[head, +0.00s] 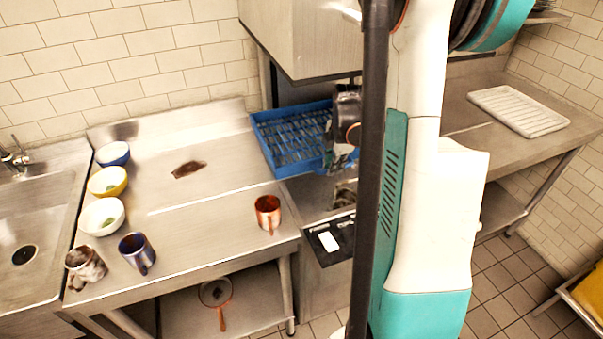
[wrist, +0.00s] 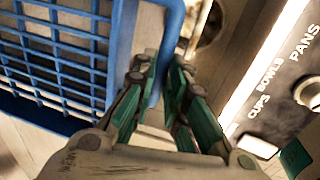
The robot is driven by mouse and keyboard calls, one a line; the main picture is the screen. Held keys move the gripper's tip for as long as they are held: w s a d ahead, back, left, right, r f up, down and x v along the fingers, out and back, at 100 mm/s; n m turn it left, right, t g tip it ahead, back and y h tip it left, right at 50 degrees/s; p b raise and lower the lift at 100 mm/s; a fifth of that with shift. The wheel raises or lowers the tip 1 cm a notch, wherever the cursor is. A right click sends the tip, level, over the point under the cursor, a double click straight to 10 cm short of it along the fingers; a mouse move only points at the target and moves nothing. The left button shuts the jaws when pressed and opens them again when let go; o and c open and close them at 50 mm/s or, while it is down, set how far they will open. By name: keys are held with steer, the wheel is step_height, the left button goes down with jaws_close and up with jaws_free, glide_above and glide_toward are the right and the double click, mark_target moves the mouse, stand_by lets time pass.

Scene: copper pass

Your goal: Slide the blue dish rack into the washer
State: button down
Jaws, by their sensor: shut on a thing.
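The blue dish rack (head: 292,139) lies flat where the left steel counter meets the washer (head: 305,40), partly under the washer's raised hood. My gripper (head: 345,160) is at the rack's right front side in the head view, partly hidden by my own arm. The rack's far right part is hidden behind my arm and gripper.
A copper mug (head: 268,213) stands near the counter's front edge. Bowls (head: 107,182), a blue mug (head: 137,252) and a stained mug (head: 85,266) are at left. A white rack (head: 518,110) lies on the right counter. A control panel (head: 330,239) faces front.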

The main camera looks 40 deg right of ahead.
mark_target(364, 156)
steer(key=s+d, duration=0.3)
steer(key=d, duration=0.7)
steer(key=shift+s, duration=0.2)
steer(key=shift+d, duration=0.1)
steer(key=c, duration=1.6)
jaws_free()
steer(key=w+a, duration=0.3)
steer(key=a, duration=0.7)
steer(key=w+a, duration=0.3)
steer(key=a, duration=0.7)
steer(key=w+a+p, duration=0.1)
steer(key=w+a, duration=0.3)
steer(key=a, duration=0.6)
steer(key=shift+a, duration=0.35)
steer(key=shift+r, duration=0.1)
step_height(364, 156, up, 15)
steer(key=s+p, duration=0.2)
steer(key=p, duration=0.9)
steer(key=shift+s+a+r, duration=0.2)
steer(key=shift+s+a, duration=0.2)
